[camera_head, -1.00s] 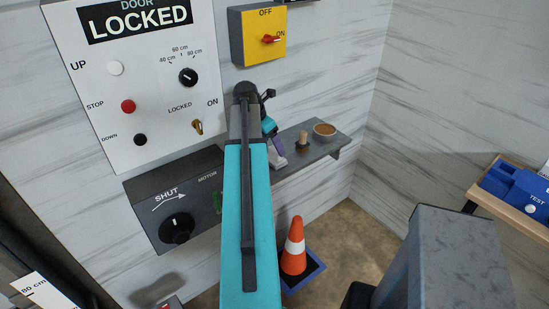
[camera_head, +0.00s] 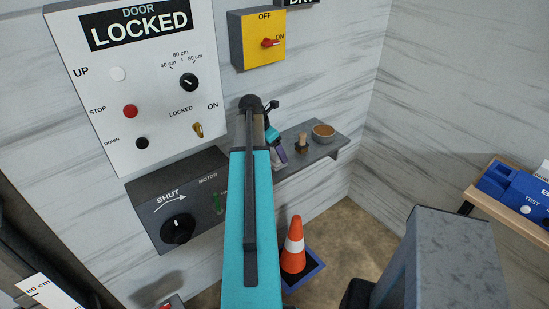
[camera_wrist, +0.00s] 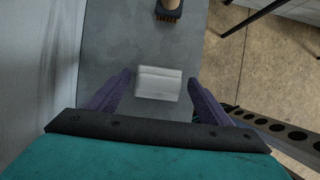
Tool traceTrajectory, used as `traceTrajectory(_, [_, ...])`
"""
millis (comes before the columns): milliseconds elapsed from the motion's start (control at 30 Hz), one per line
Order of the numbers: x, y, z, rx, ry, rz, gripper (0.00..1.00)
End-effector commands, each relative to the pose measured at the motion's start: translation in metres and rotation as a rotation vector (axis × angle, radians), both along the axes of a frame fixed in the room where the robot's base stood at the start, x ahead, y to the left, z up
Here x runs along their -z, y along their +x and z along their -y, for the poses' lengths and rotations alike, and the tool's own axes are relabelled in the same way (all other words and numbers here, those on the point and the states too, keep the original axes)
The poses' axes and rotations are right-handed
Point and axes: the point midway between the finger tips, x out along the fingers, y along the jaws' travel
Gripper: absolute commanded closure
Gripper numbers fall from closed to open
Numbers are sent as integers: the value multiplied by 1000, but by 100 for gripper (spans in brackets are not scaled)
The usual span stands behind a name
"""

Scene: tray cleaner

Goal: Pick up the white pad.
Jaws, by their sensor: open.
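The white pad (camera_wrist: 158,83) lies on the grey wall shelf (camera_wrist: 115,40) in the wrist view, between and a little beyond the two purple fingers. My gripper (camera_wrist: 158,88) is open, with one finger on each side of the pad and a gap to both. I cannot tell how high the fingertips are above the shelf. In the head view my gripper (camera_head: 277,150) is at the near part of the shelf (camera_head: 312,153), and my arm and gripper hide most or all of the pad.
A wooden-handled brush (camera_head: 302,143) and a brown bowl (camera_head: 323,132) stand farther right on the shelf. The brush (camera_wrist: 168,10) is beyond the pad. The wall is close on the left in the wrist view. An orange cone (camera_head: 294,246) stands on the floor below.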

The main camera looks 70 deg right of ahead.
Motion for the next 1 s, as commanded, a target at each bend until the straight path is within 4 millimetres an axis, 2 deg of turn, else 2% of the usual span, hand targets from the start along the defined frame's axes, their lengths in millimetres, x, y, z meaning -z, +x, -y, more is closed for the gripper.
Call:
traceTrajectory(200, [8,-2,3,0,0,0,27])
traceTrajectory(733, [8,-1,2,-1,0,0,27])
traceTrajectory(1000, [8,-1,2,-2,0,0,71])
